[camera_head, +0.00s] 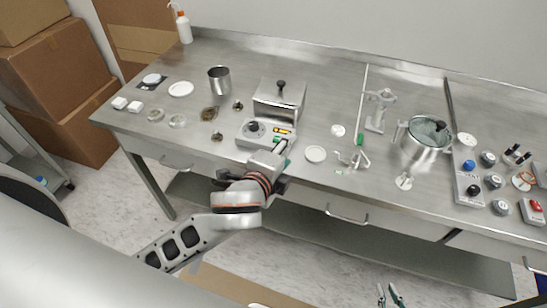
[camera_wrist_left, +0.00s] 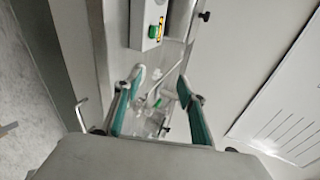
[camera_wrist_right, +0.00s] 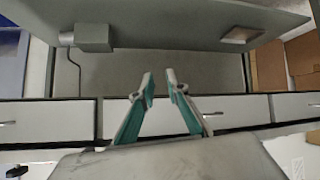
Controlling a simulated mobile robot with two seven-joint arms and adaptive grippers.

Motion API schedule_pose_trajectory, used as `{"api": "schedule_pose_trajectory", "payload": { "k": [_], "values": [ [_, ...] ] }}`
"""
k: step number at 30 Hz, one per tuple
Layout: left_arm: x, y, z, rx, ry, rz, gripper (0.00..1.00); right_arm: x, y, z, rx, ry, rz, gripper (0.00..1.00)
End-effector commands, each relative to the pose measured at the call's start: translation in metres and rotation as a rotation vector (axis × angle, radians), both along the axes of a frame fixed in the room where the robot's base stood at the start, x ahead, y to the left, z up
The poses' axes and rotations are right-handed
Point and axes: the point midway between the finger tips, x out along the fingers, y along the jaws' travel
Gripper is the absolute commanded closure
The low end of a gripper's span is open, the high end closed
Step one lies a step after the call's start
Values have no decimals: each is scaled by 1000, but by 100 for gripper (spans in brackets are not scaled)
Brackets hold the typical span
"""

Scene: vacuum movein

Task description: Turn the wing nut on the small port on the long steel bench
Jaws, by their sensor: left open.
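I cannot make out the wing nut for certain. A pale steel fitting with flanged ends (camera_head: 378,110) stands on the long steel bench (camera_head: 325,85), right of centre. A small metal piece (camera_head: 404,181) lies near the front edge, before a steel pot (camera_head: 422,150). My left gripper (camera_head: 283,146) is over the front of the bench, by a grey control box (camera_head: 256,133). In the left wrist view its fingers (camera_wrist_left: 160,79) are apart, with blurred small clear and green items beyond them. My right gripper (camera_head: 387,289) hangs low before the bench, its fingers (camera_wrist_right: 159,78) apart and empty.
A lidded steel box (camera_head: 279,98) stands behind the control box. White discs (camera_head: 316,154) and a green-handled clamp-like piece (camera_head: 360,140) lie between it and the pot. Knobbed controls (camera_head: 468,182) crowd the right. A steel cup (camera_head: 219,79) stands left.

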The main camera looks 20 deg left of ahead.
Motion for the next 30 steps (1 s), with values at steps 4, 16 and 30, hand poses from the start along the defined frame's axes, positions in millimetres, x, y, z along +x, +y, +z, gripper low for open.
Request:
{"api": "schedule_pose_trajectory", "payload": {
  "k": [4, 16, 30],
  "values": [
    [-6, 13, -7, -41, 29, 49, 60, 0, 0, 0, 0, 0, 0, 85],
    [-9, 21, -10, -64, 42, 77, 60, 0, 0, 0, 0, 0, 0, 85],
    [-28, 46, -45, -198, 127, 185, 60, 13, 6, 10, -73, -11, 59, 75]
  ]
}}
